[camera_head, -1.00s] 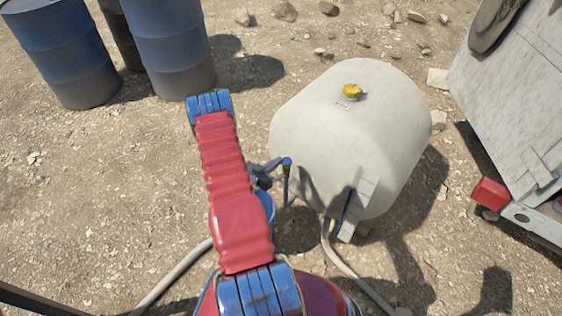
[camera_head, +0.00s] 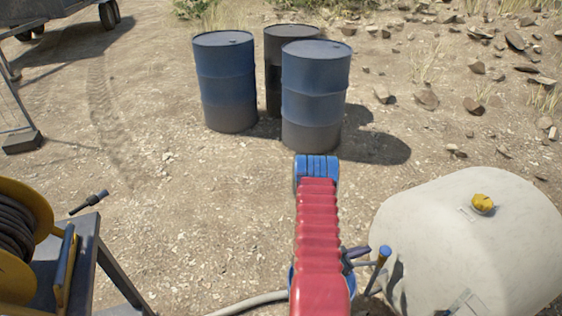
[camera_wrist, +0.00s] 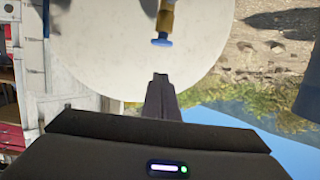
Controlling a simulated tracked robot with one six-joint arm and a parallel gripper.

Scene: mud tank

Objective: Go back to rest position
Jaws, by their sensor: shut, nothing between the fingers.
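My gripper (camera_wrist: 161,90) shows in the wrist view as dark fingers closed together, with nothing between them. In the head view, it is partly hidden behind my red arm sleeve, and its dark tip (camera_head: 356,254) shows just right of the sleeve. A blue-capped, brass-coloured fitting (camera_head: 381,263) stands just right of the gripper tip. The fitting also shows in the wrist view (camera_wrist: 163,24), in line beyond the fingertips with a small visible gap. My arm is bent, with its blue joint highest in the head view. The fitting's base is hidden.
A white tank (camera_head: 480,240) with a yellow cap stands at the right, close to the fitting. Blue barrels (camera_head: 314,95) stand behind my arm. A yellow hose reel (camera_head: 30,215) on a metal stand is at lower left. Open gravel lies between reel and arm.

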